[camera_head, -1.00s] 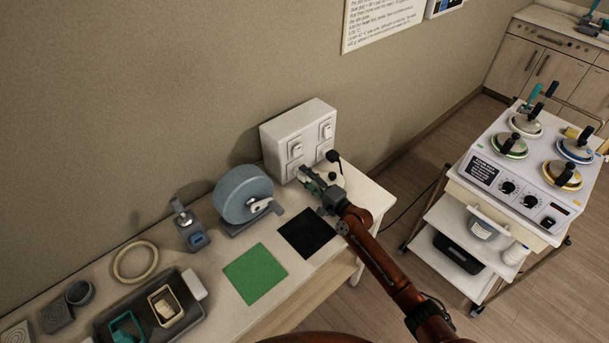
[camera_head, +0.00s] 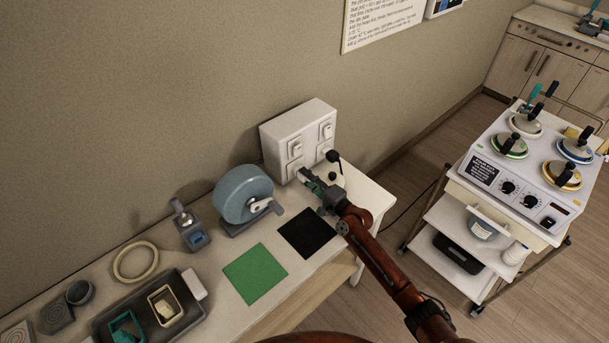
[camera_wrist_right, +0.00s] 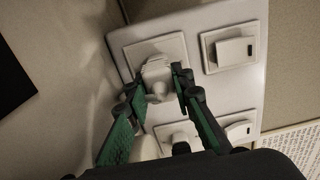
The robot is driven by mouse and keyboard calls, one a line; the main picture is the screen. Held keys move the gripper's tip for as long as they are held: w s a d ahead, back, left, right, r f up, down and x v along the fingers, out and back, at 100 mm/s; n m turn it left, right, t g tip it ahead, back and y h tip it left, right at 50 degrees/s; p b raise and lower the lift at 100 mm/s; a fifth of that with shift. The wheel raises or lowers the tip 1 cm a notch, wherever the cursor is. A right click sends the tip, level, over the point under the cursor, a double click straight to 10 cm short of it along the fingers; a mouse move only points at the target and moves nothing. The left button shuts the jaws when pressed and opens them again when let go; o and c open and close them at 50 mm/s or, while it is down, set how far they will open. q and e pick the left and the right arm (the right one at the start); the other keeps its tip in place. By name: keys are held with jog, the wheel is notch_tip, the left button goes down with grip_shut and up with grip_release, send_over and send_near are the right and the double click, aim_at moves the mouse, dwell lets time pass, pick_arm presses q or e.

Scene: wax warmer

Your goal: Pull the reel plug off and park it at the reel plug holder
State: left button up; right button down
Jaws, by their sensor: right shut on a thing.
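A white plug (camera_wrist_right: 157,72) sits at one socket plate of the white socket box (camera_head: 300,135), which stands against the wall. My right gripper (camera_head: 306,178) is at the lower front of this box. In the right wrist view, its green-padded fingers (camera_wrist_right: 157,90) are on both sides of the plug and shut on it. I cannot tell whether the plug is fully seated. The blue-grey reel (camera_head: 243,194) stands on the table left of the box. I cannot make out the reel plug holder. My left gripper is not in view.
A black mat (camera_head: 307,234) and a green mat (camera_head: 255,274) lie in front of the reel. A black-knobbed lever (camera_head: 333,157) stands close beside my right gripper. Left are a grey clamp-like device (camera_head: 190,228), a ring (camera_head: 135,262) and a dark tray (camera_head: 196,323). A trolley (camera_head: 455,200) stands right.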

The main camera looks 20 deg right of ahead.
jog(key=c, duration=2.3)
grip_release()
grip_shut()
jog(key=shift+s+d, duration=0.15)
jog(key=shift+s, duration=0.2)
jog(key=shift+p+v, duration=0.3)
jog(key=shift+v, duration=0.8)
jog(key=shift+p+v, duration=0.4)
jog(key=shift+v, duration=2.35)
jog(key=shift+s+d, duration=0.2)
jog(key=shift+s, duration=0.15)
